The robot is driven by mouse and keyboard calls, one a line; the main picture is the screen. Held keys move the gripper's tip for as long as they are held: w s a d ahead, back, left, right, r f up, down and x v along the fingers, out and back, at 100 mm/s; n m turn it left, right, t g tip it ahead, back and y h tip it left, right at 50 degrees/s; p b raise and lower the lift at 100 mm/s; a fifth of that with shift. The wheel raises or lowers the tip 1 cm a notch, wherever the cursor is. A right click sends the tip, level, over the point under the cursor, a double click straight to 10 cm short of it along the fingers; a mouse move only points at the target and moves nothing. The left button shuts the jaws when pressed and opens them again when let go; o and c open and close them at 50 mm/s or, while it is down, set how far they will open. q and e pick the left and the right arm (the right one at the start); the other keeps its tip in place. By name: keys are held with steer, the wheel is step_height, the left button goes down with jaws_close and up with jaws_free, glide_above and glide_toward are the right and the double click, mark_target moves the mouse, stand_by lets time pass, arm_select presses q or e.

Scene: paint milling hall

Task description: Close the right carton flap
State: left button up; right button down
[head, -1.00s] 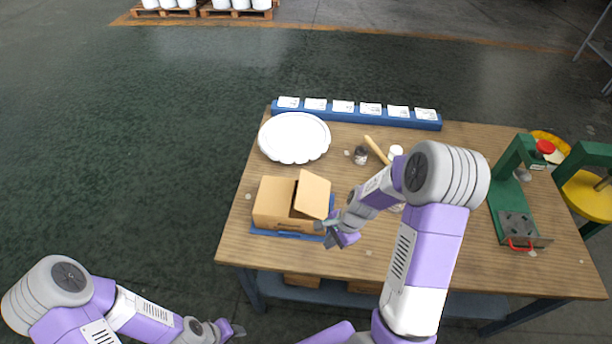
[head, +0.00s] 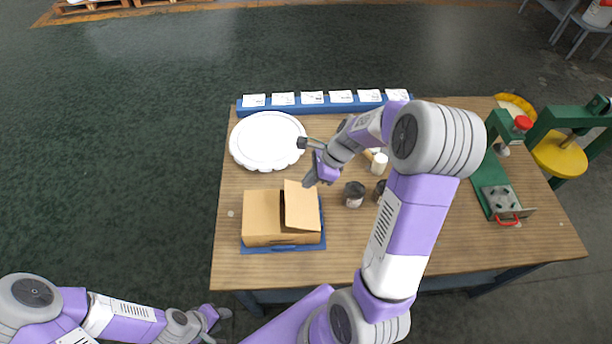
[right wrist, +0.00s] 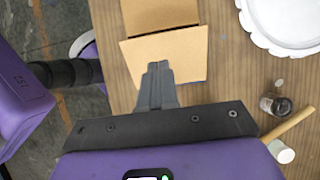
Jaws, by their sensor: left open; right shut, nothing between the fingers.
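The brown cardboard carton (head: 262,218) sits on a blue base on the wooden table. Its left top is covered. The right flap (head: 301,207) stands raised and tilted at the carton's right side; it also shows in the right wrist view (right wrist: 190,58). My right gripper (head: 307,183) is shut and empty, near the flap's upper right corner in the head view. In the right wrist view its fingertips (right wrist: 157,68) overlap the flap; I cannot tell whether they touch. My left gripper (head: 222,314) is open and empty at lower left, off the table.
A white scalloped plate (head: 267,141) lies behind the carton. A blue rack with white cards (head: 327,106) lines the back edge. A green press (head: 490,175) stands at far right.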

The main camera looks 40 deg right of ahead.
mark_target(288, 203)
steer(key=b+x, duration=0.1)
steer(key=x, duration=0.9)
steer(key=shift+w+a+f+b, duration=0.15)
steer(key=shift+f+b, duration=0.15)
steer(key=shift+f, duration=0.05)
arm_select(q)
steer(key=shift+f, duration=0.9)
